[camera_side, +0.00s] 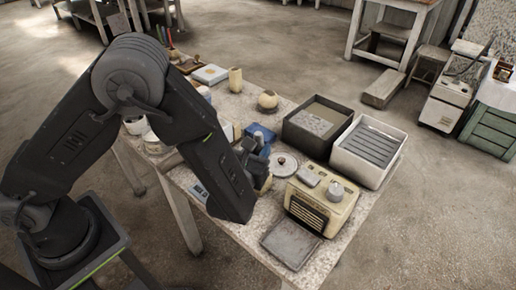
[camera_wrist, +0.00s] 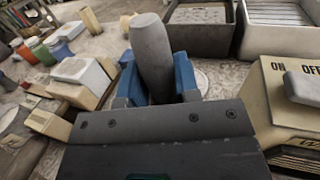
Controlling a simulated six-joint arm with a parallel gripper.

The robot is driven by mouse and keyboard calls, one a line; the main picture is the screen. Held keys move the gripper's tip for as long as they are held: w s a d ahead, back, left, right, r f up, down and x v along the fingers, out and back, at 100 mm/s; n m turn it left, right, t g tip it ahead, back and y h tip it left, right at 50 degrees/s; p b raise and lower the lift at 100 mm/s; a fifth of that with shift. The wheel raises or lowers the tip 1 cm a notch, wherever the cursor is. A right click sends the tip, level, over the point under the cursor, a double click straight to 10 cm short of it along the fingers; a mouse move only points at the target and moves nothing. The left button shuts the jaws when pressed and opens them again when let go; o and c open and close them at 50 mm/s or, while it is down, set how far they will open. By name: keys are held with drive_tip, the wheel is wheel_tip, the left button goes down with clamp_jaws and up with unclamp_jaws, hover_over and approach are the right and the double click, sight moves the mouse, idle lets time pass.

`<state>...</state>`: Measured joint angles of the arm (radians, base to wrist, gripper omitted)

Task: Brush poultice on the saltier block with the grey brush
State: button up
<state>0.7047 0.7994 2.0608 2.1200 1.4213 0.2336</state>
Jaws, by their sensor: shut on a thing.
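My gripper (camera_wrist: 158,85) has blue finger pads that are closed on a grey, round-ended piece (camera_wrist: 151,42), which looks like the handle of the grey brush. It stands up from the jaws in the wrist view; its bristles are not visible. In the side view my gripper (camera_side: 260,143) is over the middle of the table, partly hidden by my arm. Pale blocks lie at the left of the wrist view, one nearer (camera_wrist: 50,123) and one with a grey-white top (camera_wrist: 82,72). I cannot tell which is saltier. The poultice is not clearly identifiable.
A cream appliance (camera_side: 337,213) marked ON and OFF stands right of my gripper. Behind it are a dark tray (camera_side: 340,107) and a white ribbed tray (camera_side: 398,160). A round lidded dish (camera_side: 284,164) is close by. A flat grey plate (camera_side: 291,244) lies at the front edge.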

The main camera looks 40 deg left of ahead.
drive_tip(key=shift+f, duration=0.3)
drive_tip(key=shift+s, duration=1.2)
drive_tip(key=shift+w, duration=0.15)
drive_tip(key=shift+w, duration=2.25)
drive_tip(key=s, duration=0.5)
